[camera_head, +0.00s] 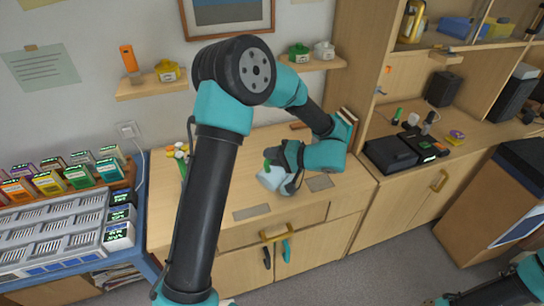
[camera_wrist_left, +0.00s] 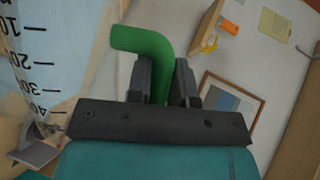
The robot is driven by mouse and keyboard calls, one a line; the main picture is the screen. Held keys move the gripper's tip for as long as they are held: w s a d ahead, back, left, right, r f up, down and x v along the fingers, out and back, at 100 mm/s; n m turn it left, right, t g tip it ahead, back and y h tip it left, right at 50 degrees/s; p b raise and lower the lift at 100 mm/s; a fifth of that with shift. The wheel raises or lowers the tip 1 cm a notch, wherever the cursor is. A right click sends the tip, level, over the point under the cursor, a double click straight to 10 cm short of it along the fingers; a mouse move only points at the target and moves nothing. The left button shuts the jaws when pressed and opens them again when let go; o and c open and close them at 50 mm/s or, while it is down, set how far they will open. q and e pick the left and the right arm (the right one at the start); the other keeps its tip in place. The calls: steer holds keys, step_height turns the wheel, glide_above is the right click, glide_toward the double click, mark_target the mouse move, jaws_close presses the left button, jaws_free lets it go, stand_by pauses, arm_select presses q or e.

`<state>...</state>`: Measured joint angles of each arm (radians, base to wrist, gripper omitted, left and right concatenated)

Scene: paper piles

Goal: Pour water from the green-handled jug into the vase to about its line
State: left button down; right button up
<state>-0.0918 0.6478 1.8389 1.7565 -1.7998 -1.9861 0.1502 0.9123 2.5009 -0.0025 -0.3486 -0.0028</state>
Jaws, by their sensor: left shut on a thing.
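My left gripper (camera_head: 279,160) is shut on the green handle (camera_wrist_left: 145,42) of the jug, with the handle between its two fingers in the left wrist view. The jug (camera_head: 270,180) is pale and translucent; its body with dark scale marks fills the left of the left wrist view (camera_wrist_left: 32,62). It is over the wooden counter. I cannot tell its tilt or whether it touches the counter. Flowers (camera_head: 180,151) with green stems stand at the counter's left, partly behind my left arm. The vase and its line cannot be made out clearly. My right gripper is not in view.
Grey flat patches (camera_head: 252,212) lie on the counter (camera_head: 330,205). Books (camera_head: 347,117) stand at its back right beside the shelf unit. A black device (camera_head: 390,153) sits further right. A rack of coloured boxes (camera_head: 60,235) is at left. Wall shelves (camera_head: 150,88) hang above.

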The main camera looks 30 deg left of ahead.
mark_target(263, 176)
arm_select(q)
steer(key=shift+s, duration=0.1)
steer(key=shift+s+a+f+n+t, duration=0.1)
steer(key=shift+s+f+n+t, duration=0.3)
steer(key=shift+s+f+n, duration=0.25)
steer(key=shift+s, duration=0.25)
steer(key=shift+s+f+n+h, duration=0.1)
steer(key=shift+n+h, duration=0.15)
steer(key=shift+h, duration=0.05)
steer(key=shift+s+a+f+n+t, duration=0.1)
steer(key=shift+s+f+n+t, duration=0.35)
steer(key=shift+s+n+t, duration=0.2)
steer(key=shift+s+a+f+n+t+h, duration=0.1)
steer(key=shift+s+n+t+h, duration=0.25)
steer(key=shift+n+t, duration=0.35)
